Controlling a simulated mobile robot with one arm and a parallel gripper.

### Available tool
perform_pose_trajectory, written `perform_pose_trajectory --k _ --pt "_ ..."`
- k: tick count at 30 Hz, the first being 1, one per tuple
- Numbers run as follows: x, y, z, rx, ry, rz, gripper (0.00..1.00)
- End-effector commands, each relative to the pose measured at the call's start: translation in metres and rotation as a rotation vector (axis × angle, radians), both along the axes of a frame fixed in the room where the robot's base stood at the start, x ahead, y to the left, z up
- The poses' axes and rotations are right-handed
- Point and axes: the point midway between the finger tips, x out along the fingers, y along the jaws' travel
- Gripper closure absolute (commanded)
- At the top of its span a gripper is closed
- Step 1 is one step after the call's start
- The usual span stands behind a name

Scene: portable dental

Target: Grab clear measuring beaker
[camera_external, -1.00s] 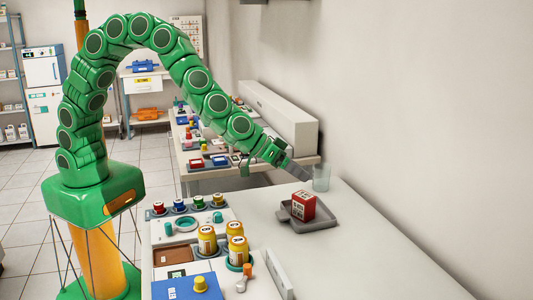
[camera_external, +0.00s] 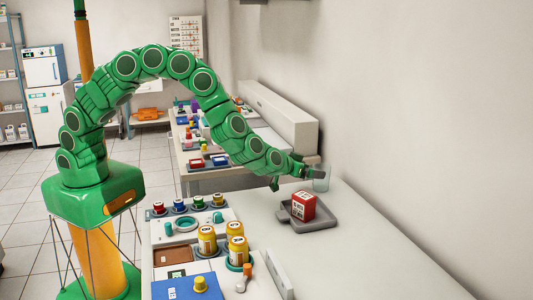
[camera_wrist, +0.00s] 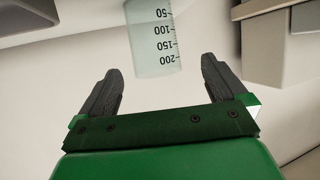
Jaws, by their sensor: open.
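The clear measuring beaker (camera_external: 321,181) stands on the grey table near the wall, at the table's far end. In the wrist view the beaker (camera_wrist: 155,45) has dark volume marks and appears upside down, just beyond the fingertips and roughly midway between them. My gripper (camera_external: 316,174) reaches toward it from the left, low over the table. In the wrist view my gripper (camera_wrist: 158,78) is open, with its two dark fingers apart and nothing between them. Part of the beaker is cut off by the top of the wrist view.
A grey tray (camera_external: 320,224) holding a red and white box (camera_external: 303,206) sits close in front of the beaker. Yellow-brown jars (camera_external: 237,250) and small bottles stand at the near left. The table's right side is clear. A wall runs behind the beaker.

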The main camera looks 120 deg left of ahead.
Motion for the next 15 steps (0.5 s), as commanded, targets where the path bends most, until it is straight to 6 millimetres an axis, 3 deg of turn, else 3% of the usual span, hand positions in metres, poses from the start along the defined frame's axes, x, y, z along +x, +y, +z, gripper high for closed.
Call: perform_pose_trajectory --k 15 --pt "0.016 0.025 -0.012 0.002 0.0 0.001 0.01"
